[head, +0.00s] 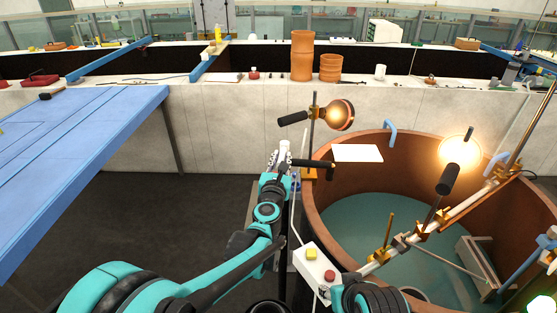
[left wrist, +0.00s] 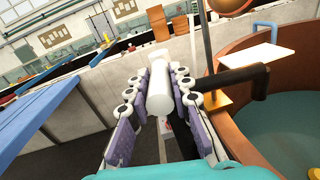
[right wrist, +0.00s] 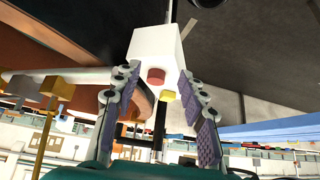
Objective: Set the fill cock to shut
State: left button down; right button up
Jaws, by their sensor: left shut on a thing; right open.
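A white cylinder (left wrist: 159,85), apparently the handle of the fill cock, is clasped between the purple-padded fingers of my left gripper (left wrist: 155,100) in the left wrist view. In the head view my left gripper (head: 282,160) is at the left of the copper-brown tub (head: 318,205). A black bar (head: 312,163) with a bent end reaches right from beside the gripper towards the tub rim. The fill cock's body is mostly hidden by the fingers. My right gripper (right wrist: 160,110) is open, with a white box (right wrist: 155,48) beyond its fingers.
The white box (head: 316,270) has a yellow and a red button. A lit lamp (head: 459,152) and clamped rods stand over the tub, which holds greenish water. Another lamp (head: 340,115) stands behind on a post. A blue table (head: 75,150) is at left, with open floor between.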

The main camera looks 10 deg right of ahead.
pick_arm(q)
jog(key=shift+d+y, duration=0.15)
jog(key=shift+y, duration=0.15)
jog(key=c, duration=1.3)
grip_release()
jog(key=shift+c, duration=0.2)
jog(key=shift+s, duration=0.1)
jog(key=v, duration=1.2)
jog(key=shift+f, duration=0.15)
